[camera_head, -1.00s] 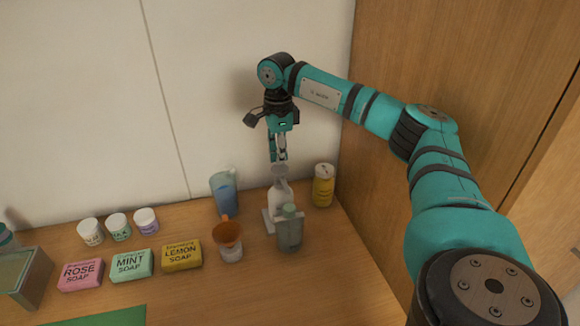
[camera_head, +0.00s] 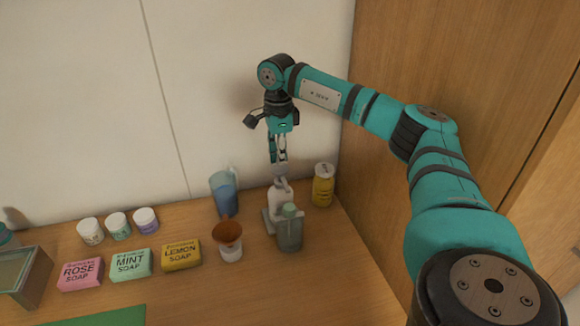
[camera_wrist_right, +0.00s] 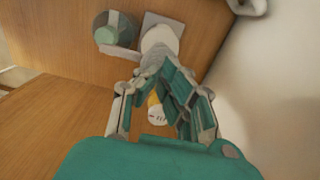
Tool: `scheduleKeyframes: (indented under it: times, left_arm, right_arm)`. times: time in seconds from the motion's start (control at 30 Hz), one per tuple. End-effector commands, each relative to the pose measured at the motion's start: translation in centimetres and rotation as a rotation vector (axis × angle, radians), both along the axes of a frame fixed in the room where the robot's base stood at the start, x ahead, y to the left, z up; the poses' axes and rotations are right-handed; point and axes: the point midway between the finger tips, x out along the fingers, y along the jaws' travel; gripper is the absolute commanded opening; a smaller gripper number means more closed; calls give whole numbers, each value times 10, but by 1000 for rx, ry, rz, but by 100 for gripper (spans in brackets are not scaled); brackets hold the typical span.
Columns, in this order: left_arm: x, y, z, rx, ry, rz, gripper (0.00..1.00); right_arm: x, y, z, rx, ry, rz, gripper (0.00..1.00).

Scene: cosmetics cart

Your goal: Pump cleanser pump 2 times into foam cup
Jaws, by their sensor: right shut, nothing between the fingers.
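A white pump bottle (camera_head: 279,203) with a grey pump head (camera_head: 280,171) stands upright towards the back right of the table. My right gripper (camera_head: 279,159) points down just above the pump head; its fingers are together and empty. In the right wrist view its fingertips (camera_wrist_right: 158,76) are close over the pump top, and I cannot tell whether they touch. A translucent grey-green container (camera_head: 289,234) with a pale green top stands in front of the bottle. It looks like the foam cup, with the spout reaching towards it in the wrist view (camera_wrist_right: 116,33). My left gripper is out of view.
A blue-filled pitcher (camera_head: 224,194) and a white cup with a brown funnel-like top (camera_head: 229,241) stand left of the pump. A yellow can (camera_head: 323,186) stands to its right. Soap boxes (camera_head: 131,264) and small jars (camera_head: 118,226) are farther left. The front right table area is clear.

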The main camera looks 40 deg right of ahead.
Motion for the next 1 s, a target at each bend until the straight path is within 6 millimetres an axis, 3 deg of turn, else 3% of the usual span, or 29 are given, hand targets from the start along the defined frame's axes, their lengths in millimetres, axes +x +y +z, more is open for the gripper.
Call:
scheduleKeyframes:
  times: [0.8, 1.0]
  left_arm:
    - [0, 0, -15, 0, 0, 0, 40]
    - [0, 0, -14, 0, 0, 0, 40]
  right_arm:
    - [0, 0, -30, 0, 1, 0, 0]
    - [0, 0, -29, 0, 1, 1, 0]
